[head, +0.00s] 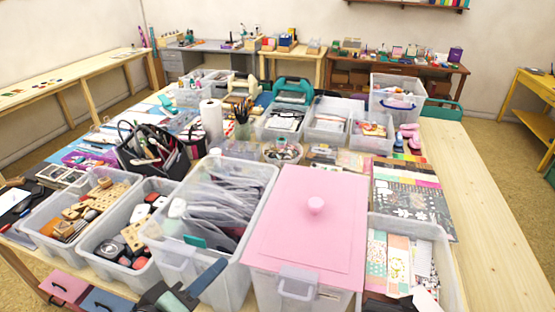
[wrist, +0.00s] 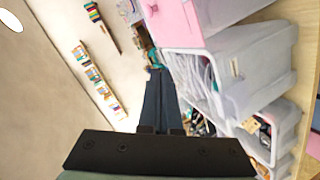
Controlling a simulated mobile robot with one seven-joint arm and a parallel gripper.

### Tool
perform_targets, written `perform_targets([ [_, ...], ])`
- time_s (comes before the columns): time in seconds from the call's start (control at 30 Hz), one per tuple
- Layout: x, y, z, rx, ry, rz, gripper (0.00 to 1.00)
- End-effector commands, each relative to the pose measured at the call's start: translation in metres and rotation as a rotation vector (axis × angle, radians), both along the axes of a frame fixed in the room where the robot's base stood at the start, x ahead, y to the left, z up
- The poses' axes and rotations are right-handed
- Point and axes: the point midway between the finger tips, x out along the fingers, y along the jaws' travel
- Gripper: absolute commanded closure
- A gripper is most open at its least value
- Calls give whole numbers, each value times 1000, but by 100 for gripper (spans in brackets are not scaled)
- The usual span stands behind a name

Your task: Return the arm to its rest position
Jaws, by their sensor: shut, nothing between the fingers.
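My gripper (wrist: 158,72) points away from the camera in the wrist view, its two dark fingers together with nothing between them. In the head view my gripper (head: 222,264) shows at the bottom edge, in front of the clear bin of sleeves (head: 262,180). Its fingers point up and to the right, towards the bin with the pink lid (head: 285,210).
A wooden table (head: 480,220) is crowded with clear bins, including a bin of wooden blocks (head: 50,235) and a bin of patterned paper (head: 445,265). A black tote (head: 170,170) stands behind. The table's right strip is clear.

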Motion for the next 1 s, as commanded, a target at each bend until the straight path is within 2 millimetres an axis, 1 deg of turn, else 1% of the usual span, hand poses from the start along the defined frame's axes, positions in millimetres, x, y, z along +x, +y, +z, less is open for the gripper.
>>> perform_targets([
  [0.03,22,-8,40,132,-103,17,100],
  [0.07,32,-11,61,203,-160,38,100],
  [0.1,41,-15,90,289,-237,64,100],
  [0.17,51,-23,135,405,-355,106,100],
  [0.2,53,-29,165,476,-435,137,100],
  [0.23,54,-35,187,524,-492,161,100],
  [0.27,52,-40,209,571,-553,185,100],
  [0.3,48,-48,239,626,-634,220,100],
  [0.37,38,-60,281,702,-750,276,100],
  [0.4,28,-68,309,746,-828,315,100],
  [0.47,11,-79,344,800,-932,373,100],
  [0.5,-2,-85,365,831,-996,411,100],
  [0.6,-31,-97,404,884,-1122,497,100],
  [0.7,-53,-104,427,914,-1200,556,100],
  [0.8,-64,-107,437,928,-1237,587,100],
  [1.0,-65,-108,438,929,-1240,590,100],
])
